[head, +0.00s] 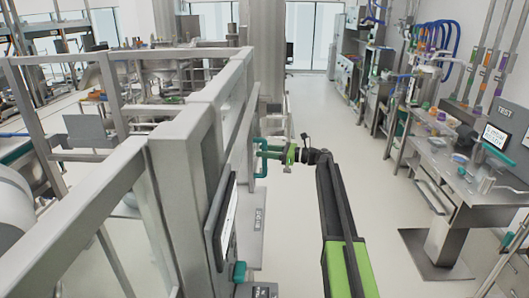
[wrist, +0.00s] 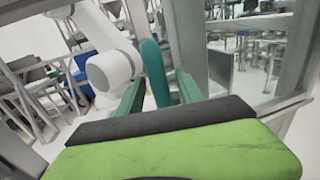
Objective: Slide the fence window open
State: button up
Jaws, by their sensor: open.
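The grey-framed fence (head: 205,130) runs along the left of the head view. Its window handle is a teal bar (head: 261,158) that sticks out from the fence side towards my gripper (head: 275,152). In the wrist view the teal handle (wrist: 154,72) stands upright, slightly tilted, between the two green fingers of my gripper (wrist: 160,78). The fingers are open with the handle between them, and I see gaps on both sides. A clear window pane (wrist: 255,65) in a grey frame shows to the right of the handle. The fingertips are small in the head view.
A white robot arm (wrist: 112,72) stands behind the fence. A screen panel (head: 221,222) and a teal knob (head: 239,271) are on the near fence side. A steel workbench (head: 470,185) stands at the right. The floor between (head: 320,110) is clear.

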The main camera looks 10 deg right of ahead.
jog(key=v, duration=1.7)
jog(key=shift+d, duration=0.2)
jog(key=shift+s, duration=0.15)
